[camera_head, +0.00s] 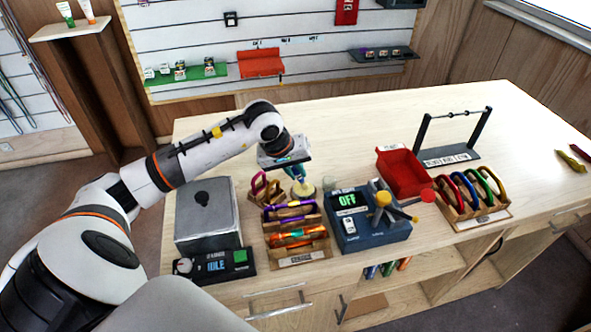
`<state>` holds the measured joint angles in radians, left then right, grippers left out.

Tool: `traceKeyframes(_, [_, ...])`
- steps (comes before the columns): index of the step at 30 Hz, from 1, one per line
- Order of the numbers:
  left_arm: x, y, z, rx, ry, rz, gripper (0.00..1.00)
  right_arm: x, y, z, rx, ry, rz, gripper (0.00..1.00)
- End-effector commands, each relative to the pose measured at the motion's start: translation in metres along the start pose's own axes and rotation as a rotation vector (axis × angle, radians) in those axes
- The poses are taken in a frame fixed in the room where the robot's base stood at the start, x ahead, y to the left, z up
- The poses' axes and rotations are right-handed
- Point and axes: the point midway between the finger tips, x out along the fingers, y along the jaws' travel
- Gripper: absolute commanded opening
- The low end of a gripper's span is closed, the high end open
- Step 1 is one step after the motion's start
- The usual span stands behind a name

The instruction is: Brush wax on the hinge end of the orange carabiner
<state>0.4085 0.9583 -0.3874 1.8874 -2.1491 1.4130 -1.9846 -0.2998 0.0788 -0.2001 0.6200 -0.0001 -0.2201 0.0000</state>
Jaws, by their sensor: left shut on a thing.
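The orange carabiner (298,236) lies in a wooden rack (301,258) near the front of the bench, with a purple one behind it. Which end of it has the hinge is too small to tell. My left gripper (293,166) is behind that rack, pointing down, shut on a small teal-blue thing that looks like the brush (297,174). The brush's lower end is at or just above a round, pale yellowish pot (303,190), probably the wax; contact cannot be told. My right gripper is not in view.
A grey box (207,213) with an "IDLE" display stands left of the rack. A blue device (365,228) reading "OFF" stands right. A red bin (403,173) and a rack of coloured carabiners (470,207) are further right. The bench's back middle is clear.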

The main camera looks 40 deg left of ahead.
Motion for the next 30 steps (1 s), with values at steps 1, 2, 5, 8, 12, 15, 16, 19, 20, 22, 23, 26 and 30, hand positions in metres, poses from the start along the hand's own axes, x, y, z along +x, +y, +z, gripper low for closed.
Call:
traceKeyframes(1, [0.0012, 0.0005, -0.0009, 0.0, 0.002, 0.001, 0.0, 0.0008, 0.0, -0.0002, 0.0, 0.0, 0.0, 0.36])
traceKeyframes(2, [0.0012, 0.0005, -0.0009, 0.0, 0.002, 0.001, 0.0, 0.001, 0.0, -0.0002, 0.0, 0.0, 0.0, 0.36])
traceKeyframes(5, [0.0013, 0.0006, -0.001, 0.0, 0.002, 0.001, 0.0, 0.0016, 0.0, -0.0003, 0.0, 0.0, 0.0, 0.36])
traceKeyframes(8, [0.0015, 0.0006, -0.001, 0.0, 0.002, 0.002, 0.0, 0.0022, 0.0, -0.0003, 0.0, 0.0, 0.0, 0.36])
traceKeyframes(12, [0.0017, 0.0008, -0.0011, 0.0, 0.003, 0.002, 0.0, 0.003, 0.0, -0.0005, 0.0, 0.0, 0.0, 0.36])
traceKeyframes(15, [0.0018, 0.0009, -0.0012, 0.0, 0.003, 0.002, 0.0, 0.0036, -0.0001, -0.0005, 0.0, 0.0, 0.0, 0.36])
traceKeyframes(16, [0.0018, 0.0009, -0.0012, 0.0, 0.003, 0.002, 0.0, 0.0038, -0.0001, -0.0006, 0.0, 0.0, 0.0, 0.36])
traceKeyframes(19, [0.002, 0.001, -0.0013, 0.0, 0.003, 0.002, 0.0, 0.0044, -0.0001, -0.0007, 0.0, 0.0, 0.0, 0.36])
traceKeyframes(20, [0.002, 0.0011, -0.0013, 0.0, 0.003, 0.002, 0.0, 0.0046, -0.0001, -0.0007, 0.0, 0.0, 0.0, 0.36])
traceKeyframes(22, [0.0021, 0.0011, -0.0014, 0.0, 0.003, 0.003, 0.0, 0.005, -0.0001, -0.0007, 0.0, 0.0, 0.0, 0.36])
traceKeyframes(23, [0.0022, 0.0012, -0.0014, 0.0, 0.003, 0.003, 0.0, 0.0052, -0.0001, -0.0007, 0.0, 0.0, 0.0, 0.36])
traceKeyframes(26, [0.0023, 0.0013, -0.0015, 0.0, 0.003, 0.003, 0.0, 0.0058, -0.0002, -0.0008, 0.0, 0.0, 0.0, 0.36])
traceKeyframes(30, [0.0026, 0.0015, -0.0016, 0.0, 0.004, 0.003, 0.0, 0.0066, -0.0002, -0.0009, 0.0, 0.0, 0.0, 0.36])
